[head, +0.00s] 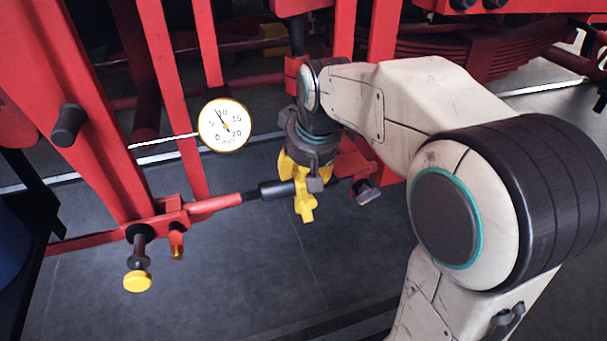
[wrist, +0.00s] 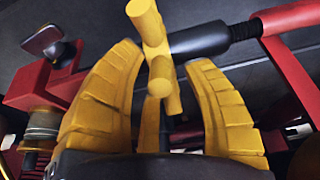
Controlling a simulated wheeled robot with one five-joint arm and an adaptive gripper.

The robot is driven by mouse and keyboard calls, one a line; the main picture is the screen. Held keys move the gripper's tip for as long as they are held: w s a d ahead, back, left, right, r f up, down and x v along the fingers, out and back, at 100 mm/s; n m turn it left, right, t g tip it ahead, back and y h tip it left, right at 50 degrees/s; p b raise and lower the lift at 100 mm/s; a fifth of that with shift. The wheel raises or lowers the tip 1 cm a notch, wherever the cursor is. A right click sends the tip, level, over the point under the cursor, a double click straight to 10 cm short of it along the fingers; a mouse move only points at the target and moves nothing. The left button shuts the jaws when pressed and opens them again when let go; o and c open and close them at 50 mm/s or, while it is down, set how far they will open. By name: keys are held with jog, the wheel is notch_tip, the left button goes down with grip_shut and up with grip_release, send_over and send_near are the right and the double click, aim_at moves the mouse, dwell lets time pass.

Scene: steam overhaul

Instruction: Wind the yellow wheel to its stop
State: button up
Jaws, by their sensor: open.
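The yellow wheel (head: 305,207) is a small hub with stubby spokes, at the end of a dark cylinder on a red rod. In the wrist view the wheel (wrist: 152,38) stands between the tips of my gripper (wrist: 163,60). The yellow fingers are spread to either side, with gaps to the wheel, and I see no grip on it. In the head view my gripper (head: 298,172) points down just above and behind the wheel, and its fingers partly merge with it in colour. The wheel's far side is hidden.
A round gauge (head: 224,125) is left of the wheel, its needle near 10. A yellow-ended knob (head: 137,281) hangs from the red frame (head: 160,222) at lower left. A red bracket with a grey lever (head: 368,194) is close on the right. Floor below is clear.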

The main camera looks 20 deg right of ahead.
jog(key=shift+w+f, duration=0.2)
jog(key=shift+f, duration=0.3)
jog(key=shift+c, duration=0.3)
grip_shut()
